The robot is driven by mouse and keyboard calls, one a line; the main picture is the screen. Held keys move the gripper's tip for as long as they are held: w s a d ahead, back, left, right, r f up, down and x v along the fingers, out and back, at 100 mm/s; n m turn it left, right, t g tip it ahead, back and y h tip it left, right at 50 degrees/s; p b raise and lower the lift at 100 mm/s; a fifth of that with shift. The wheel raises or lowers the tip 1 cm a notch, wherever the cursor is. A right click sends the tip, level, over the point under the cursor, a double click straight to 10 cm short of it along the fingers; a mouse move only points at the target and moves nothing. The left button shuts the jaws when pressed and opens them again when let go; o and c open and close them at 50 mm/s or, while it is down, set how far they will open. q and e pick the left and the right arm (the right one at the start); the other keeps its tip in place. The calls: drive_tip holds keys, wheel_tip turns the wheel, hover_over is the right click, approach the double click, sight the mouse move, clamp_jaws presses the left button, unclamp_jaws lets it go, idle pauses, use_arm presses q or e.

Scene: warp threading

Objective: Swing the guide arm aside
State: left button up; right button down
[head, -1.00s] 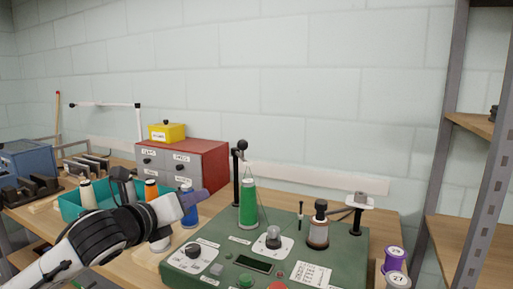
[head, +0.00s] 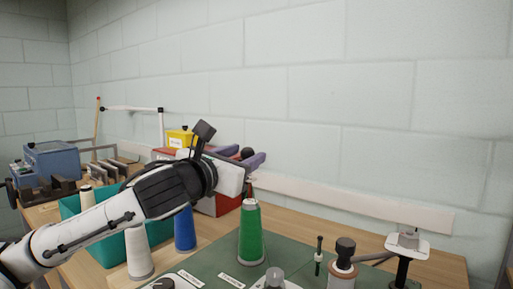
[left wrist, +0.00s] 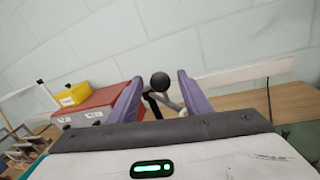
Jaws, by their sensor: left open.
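The guide arm's black ball knob (head: 247,152) shows between the purple fingers of my left gripper (head: 243,157) in the head view. In the left wrist view the round knob (left wrist: 160,81) sits between the two open fingers (left wrist: 157,97), with clear gaps on both sides. A dark arm and a grey part show just below it. The gripper is open and holds nothing. A green thread cone (head: 250,235) stands upright on the green machine (head: 310,258), below and in front of the gripper. The guide post is mostly hidden by the gripper. My right gripper is not in view.
A white cone (head: 138,254) and a blue spool (head: 185,230) stand left of the machine. A tension post (head: 407,242) stands at right.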

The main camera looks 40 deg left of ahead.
use_arm(q)
drive_tip(key=p+x, duration=0.2)
drive_tip(key=x, duration=0.2)
drive_tip(key=shift+r, duration=0.15)
drive_tip(key=shift+f+x, duration=0.2)
drive_tip(key=shift+x, duration=0.7)
drive_tip(key=shift+p, duration=0.3)
clamp_jaws()
